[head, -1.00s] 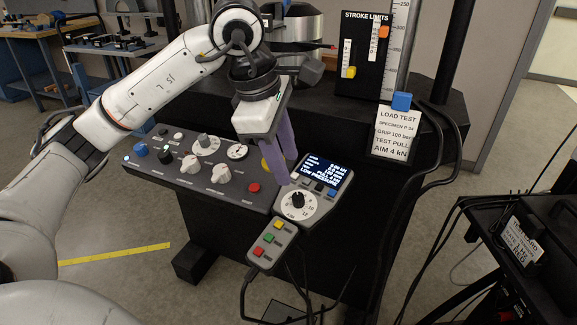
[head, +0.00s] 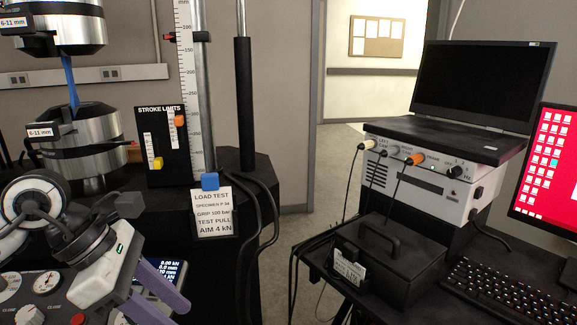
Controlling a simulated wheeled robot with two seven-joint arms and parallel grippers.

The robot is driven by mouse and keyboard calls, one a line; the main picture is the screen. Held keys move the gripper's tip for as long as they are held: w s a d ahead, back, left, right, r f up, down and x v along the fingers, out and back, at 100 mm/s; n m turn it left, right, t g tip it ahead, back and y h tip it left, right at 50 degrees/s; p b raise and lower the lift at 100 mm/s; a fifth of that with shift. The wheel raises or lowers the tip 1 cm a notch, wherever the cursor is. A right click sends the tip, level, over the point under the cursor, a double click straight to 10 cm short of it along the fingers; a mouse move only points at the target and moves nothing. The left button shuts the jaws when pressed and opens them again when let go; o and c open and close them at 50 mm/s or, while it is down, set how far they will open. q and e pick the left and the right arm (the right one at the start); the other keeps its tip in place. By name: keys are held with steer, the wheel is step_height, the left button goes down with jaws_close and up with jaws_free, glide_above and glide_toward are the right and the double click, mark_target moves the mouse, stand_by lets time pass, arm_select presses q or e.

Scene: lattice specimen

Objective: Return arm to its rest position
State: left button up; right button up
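My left arm (head: 88,235) comes in at the lower left, white with dark joints. My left gripper (head: 168,303) has two purple fingers with a gap between them and nothing seen in it. Its fingers are in front of the control panel's display (head: 163,268) and hide part of it. My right gripper is not in view.
The testing machine's lower grip (head: 90,150) holds a blue strip (head: 70,82) at the left. A stroke-limit board (head: 163,143) and load-test card (head: 212,222) stand beside it. At right are a laptop (head: 480,85), instrument box (head: 430,170), black case (head: 390,255) and keyboard (head: 515,295).

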arm_select(q)
steer(key=s+d+r+n+g+h+p, duration=0.1)
steer(key=s+d+h, duration=0.15)
steer(key=d, duration=0.35)
steer(key=s+d+r+n+g+h, duration=0.1)
steer(key=s+d+h, duration=0.1)
steer(key=d+h, duration=0.35)
steer(key=w+d+r+n+t+h+p, duration=0.25)
steer(key=d+r+n+t+h, duration=0.35)
steer(key=n, duration=0.6)
steer(key=w+a+f+n+t+y, duration=0.2)
steer(key=a+f+n+t+y, duration=0.4)
steer(key=f+n, duration=0.45)
steer(key=w+a+f+n+t+y, duration=0.3)
steer(key=a+f+n+t+y, duration=0.3)
steer(key=n, duration=0.8)
steer(key=s+a+f+n+g+y+p, duration=0.1)
steer(key=s+f+n+g, duration=0.3)
steer(key=s+f, duration=0.4)
steer(key=s+a+f+n+g+y+p, duration=0.1)
steer(key=s+f+n+g+y, duration=0.3)
steer(key=s+f, duration=0.5)
step_height(320, 180, down, 5)
steer(key=shift+s+a+r+n+g, duration=0.15)
steer(key=shift+a+n+g, duration=0.1)
steer(key=shift+n+g, duration=0.4)
